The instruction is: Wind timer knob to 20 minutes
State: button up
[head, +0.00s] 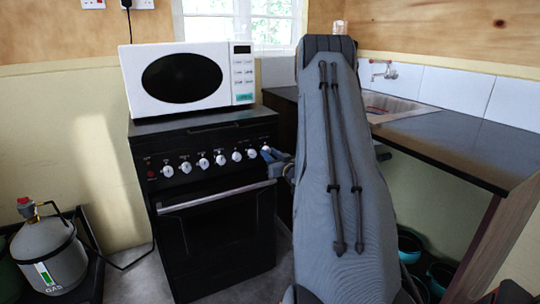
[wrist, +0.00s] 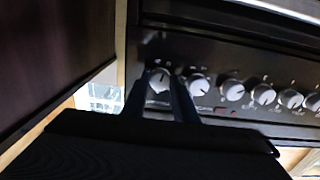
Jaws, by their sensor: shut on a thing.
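The black cooker (head: 220,235) has a row of white knobs along its front panel. My gripper (head: 268,152) is at the right end of this row in the head view, and it hides the end knob there. In the wrist view, which looks turned over, the timer knob (wrist: 159,79) is the leftmost in the row. It sits between the two fingers of my gripper (wrist: 160,98), which is shut on it. A dark pointer line shows on its face. The panel marks around it are too small to read.
A white microwave (head: 187,76) stands on the cooker, and an oven handle (head: 215,195) runs below the knobs. A dark worktop (head: 460,145) with a sink (head: 392,107) is at the right. A gas bottle (head: 48,255) stands at the lower left.

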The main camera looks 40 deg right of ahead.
jog(key=o, duration=1)
jog(key=shift+o, duration=0.2)
jog(key=v, duration=0.7)
jog(key=shift+s, duration=0.4)
